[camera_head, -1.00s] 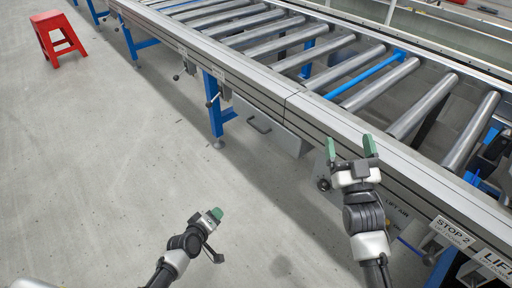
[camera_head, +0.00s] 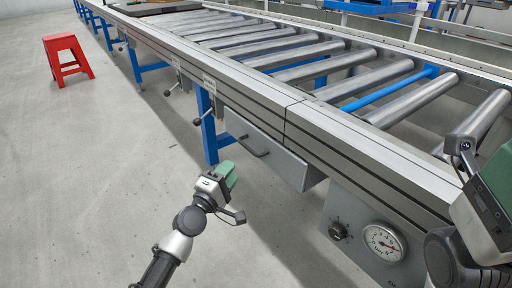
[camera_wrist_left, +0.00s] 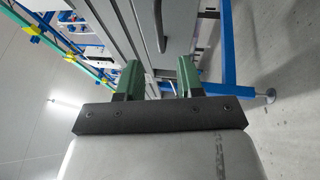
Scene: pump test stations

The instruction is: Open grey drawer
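The grey drawer (camera_head: 283,163) hangs under the side rail of the roller conveyor and looks shut. Its dark bar handle (camera_head: 253,149) sits on the front face. My left gripper (camera_head: 228,176) is in front of and below the handle, apart from it. In the left wrist view its two green fingers (camera_wrist_left: 159,80) are spread with nothing between them, and the handle (camera_wrist_left: 159,27) shows beyond them. My right gripper (camera_head: 492,185) is large at the right edge, partly cut off, and its finger opening is hidden.
The roller conveyor (camera_head: 340,118) runs along the drawer, on blue legs (camera_head: 208,137). A panel with a pressure gauge (camera_head: 383,243) and a knob (camera_head: 338,231) is right of the drawer. A red step stool (camera_head: 66,58) stands far left.

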